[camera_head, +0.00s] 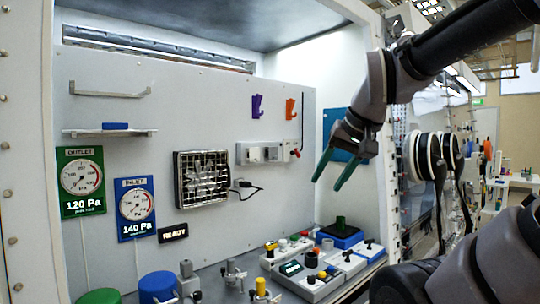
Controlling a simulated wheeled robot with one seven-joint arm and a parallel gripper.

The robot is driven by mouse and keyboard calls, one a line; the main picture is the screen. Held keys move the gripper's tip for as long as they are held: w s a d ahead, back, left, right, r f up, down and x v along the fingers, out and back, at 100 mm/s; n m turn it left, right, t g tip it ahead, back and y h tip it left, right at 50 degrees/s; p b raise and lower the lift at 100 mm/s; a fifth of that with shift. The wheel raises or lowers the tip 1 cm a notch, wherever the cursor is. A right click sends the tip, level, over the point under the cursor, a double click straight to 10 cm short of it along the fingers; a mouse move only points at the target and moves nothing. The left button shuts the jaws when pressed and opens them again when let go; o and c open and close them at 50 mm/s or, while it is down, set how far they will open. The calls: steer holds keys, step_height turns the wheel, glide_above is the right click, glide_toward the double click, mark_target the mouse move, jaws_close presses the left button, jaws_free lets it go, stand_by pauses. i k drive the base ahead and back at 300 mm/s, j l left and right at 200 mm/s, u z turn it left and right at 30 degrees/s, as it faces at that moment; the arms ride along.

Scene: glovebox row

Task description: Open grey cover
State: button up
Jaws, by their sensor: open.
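A wall unit (268,153) sits on the back panel of the glovebox, with small pale grey covers side by side and a red-tipped lever at its right end. The left cover (253,154) looks shut, but it is small in view and I cannot tell for sure which is the grey cover. My gripper (326,185) has two green fingers, open and empty. It hangs inside the box opening, to the right of the wall unit and apart from it, with its fingertips pointing down and left.
A grille fan (202,178) with a black cable is left of the unit. Purple (257,106) and orange (290,108) hooks are above. Control boxes (305,274) with knobs crowd the floor below. The right-hand glovebox frame (390,190) is close to my arm.

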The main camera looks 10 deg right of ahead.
mark_target(272, 151)
steer(key=l+u, duration=0.5)
steer(key=l, duration=0.75)
steer(key=z, duration=0.15)
steer(key=i+l+u, duration=0.15)
steer(key=l, duration=0.2)
steer(key=j+z, duration=0.15)
steer(key=j, duration=0.3)
steer(key=k+j+z, duration=0.2)
steer(key=j, duration=0.25)
steer(key=j+z, duration=0.15)
steer(key=j, duration=0.35)
steer(key=l+u, duration=0.35)
steer(key=i+l+u, duration=0.1)
steer(key=u, duration=0.3)
steer(key=l+u, duration=0.35)
